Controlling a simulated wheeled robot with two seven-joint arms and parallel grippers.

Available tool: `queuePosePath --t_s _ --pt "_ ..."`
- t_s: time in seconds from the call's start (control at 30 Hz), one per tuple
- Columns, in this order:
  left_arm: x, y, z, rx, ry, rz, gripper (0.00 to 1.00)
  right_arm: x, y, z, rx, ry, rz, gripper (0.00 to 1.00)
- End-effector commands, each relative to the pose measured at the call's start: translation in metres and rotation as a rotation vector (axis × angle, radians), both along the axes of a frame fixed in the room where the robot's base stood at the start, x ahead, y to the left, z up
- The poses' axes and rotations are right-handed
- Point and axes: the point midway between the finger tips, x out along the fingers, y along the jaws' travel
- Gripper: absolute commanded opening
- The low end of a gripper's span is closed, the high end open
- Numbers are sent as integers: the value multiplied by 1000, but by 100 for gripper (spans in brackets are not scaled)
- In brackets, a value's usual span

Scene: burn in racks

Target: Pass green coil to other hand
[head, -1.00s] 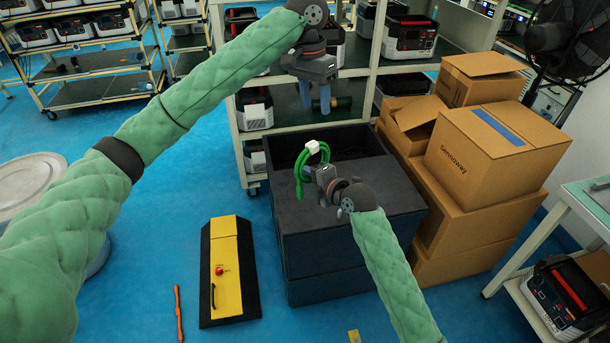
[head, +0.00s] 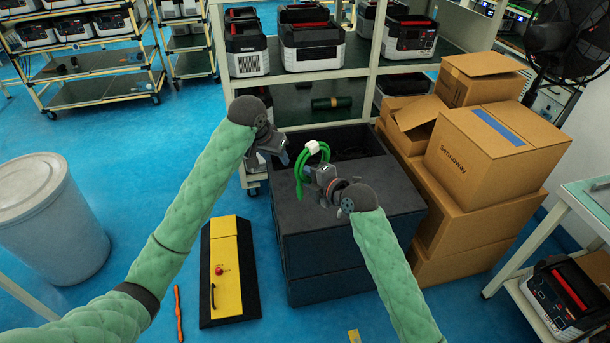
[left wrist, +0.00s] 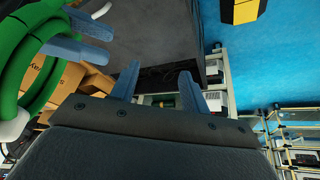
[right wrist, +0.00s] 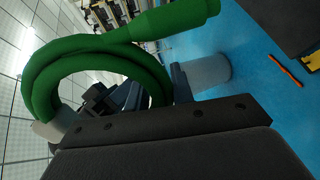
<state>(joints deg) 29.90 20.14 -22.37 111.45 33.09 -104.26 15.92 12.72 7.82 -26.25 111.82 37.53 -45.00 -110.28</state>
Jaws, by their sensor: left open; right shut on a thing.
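The green coil (head: 304,176) is a looped green cable with a white piece at its top. In the head view it stands above the dark grey crate stack (head: 330,225). My right gripper (head: 318,176) is shut on the coil. The coil fills much of the right wrist view (right wrist: 95,60). My left gripper (head: 284,156) is to the left of the coil, apart from it. In the left wrist view its fingers (left wrist: 155,85) are spread and empty, with the coil (left wrist: 30,60) at the left edge.
Cardboard boxes (head: 490,150) are stacked right of the crates. A shelf with power units (head: 312,45) and a dark green roll (head: 332,102) stands behind. A yellow-black box (head: 230,265) and an orange tool (head: 178,313) lie on the blue floor. A round bin (head: 50,215) stands left.

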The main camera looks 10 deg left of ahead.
Motion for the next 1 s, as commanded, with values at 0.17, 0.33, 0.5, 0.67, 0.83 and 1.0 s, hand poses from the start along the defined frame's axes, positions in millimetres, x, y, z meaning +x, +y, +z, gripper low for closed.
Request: queuePosePath --t_s 0.17,0.33,0.5,0.67,0.83,1.0 --pt "-42 -10 -54 -11 18 -4 46 0 0 0 1 -1 0 0" --pt "-85 -18 -98 -20 34 -6 46 0 0 1 1 -1 0 0" --pt "-132 -25 -136 -27 54 -6 46 0 0 1 1 -1 0 0" --pt "-178 -30 -167 -34 73 -1 46 0 0 1 1 -1 0 0" --pt "-229 -34 -193 -40 93 8 46 0 0 0 0 0 0 0" --pt "-281 -35 -214 -41 117 23 46 0 0 0 0 0 0 0"
